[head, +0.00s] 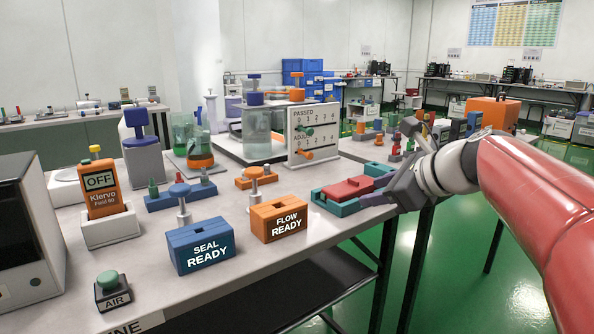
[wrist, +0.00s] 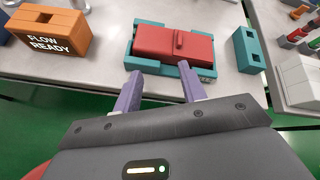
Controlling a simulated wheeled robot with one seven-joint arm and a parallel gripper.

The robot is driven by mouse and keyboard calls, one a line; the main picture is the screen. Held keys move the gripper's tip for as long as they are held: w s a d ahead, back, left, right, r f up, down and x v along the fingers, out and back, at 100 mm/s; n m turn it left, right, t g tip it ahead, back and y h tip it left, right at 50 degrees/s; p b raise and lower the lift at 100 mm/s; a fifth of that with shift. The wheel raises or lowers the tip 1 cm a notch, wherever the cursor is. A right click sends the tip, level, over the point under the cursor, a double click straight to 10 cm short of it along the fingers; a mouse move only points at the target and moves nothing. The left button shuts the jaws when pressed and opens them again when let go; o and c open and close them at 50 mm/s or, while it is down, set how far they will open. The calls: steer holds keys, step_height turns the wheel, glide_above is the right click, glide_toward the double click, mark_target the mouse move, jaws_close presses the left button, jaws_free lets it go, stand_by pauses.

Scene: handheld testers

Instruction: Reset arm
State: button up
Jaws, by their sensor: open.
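My gripper (wrist: 160,90) is open and empty, its two purple fingers apart in the wrist view. In the head view my gripper (head: 376,199) is at the right front edge of the table, at the end of my red arm. Just beyond the fingers lies a red block with a ridge on top (wrist: 172,45), set in a teal tray (wrist: 205,72). The red block (head: 345,190) and teal tray (head: 335,207) also show in the head view, left of my gripper. I cannot tell whether the fingertips touch the tray.
The orange FLOW READY box (head: 279,219) and blue SEAL READY box (head: 201,246) stand left of the tray. An orange Klervo tester reading OFF (head: 101,188) stands in a white holder. A teal slotted block (wrist: 249,50) lies right of the tray. The green floor in front is clear.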

steer(key=s+f+n+g+h+p, duration=0.2)
steer(key=s+f+n, duration=0.5)
steer(key=s+n, duration=0.5)
steer(key=s+f+n+g+h+p, duration=0.2)
steer(key=s+f+n+h, duration=0.3)
steer(key=s+n, duration=0.7)
steer(key=shift+f+p, duration=0.9)
steer(key=shift+s+d, duration=0.1)
